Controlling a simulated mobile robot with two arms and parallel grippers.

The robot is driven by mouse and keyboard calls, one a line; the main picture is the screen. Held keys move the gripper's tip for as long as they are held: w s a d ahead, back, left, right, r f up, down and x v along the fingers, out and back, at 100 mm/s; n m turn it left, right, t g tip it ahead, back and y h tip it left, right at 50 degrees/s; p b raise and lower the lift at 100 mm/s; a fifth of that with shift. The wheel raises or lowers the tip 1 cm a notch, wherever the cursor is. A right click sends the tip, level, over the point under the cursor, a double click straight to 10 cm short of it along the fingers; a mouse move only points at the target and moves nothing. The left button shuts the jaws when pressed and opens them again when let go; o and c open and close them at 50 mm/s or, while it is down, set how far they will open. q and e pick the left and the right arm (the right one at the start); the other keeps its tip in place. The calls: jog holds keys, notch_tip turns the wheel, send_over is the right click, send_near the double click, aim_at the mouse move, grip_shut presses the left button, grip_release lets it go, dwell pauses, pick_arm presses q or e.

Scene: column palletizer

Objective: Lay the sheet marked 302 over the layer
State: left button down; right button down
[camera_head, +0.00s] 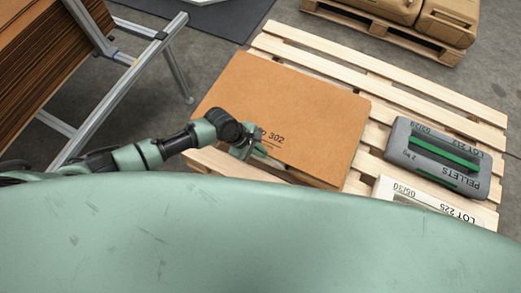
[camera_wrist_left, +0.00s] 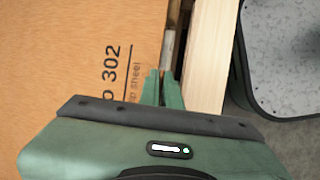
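The brown sheet marked 302 (camera_head: 300,105) is flat over the left and middle part of the wooden pallet (camera_head: 430,95). Its printed mark also shows in the left wrist view (camera_wrist_left: 70,60). My left gripper (camera_head: 262,155) is at the sheet's near edge; in the left wrist view its fingers (camera_wrist_left: 161,88) are close together at that edge and look shut on it. What lies under the sheet is hidden. A grey pellets bag (camera_head: 470,165) and a white bag marked LOT 225 (camera_head: 390,190) lie on the pallet's right part, uncovered. My right gripper is not in view.
A metal-framed rack (camera_head: 125,80) with a stack of brown sheets (camera_head: 40,50) stands at the left. Another pallet with brown bags (camera_head: 445,20) is at the back right. Grey floor (camera_head: 225,80) shows between the rack and the pallet. My green body covers the bottom.

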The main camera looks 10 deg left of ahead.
pick_arm(q)
jog(key=shift+f, duration=0.25)
jog(key=c, duration=1.5)
grip_release()
jog(key=shift+c, duration=0.2)
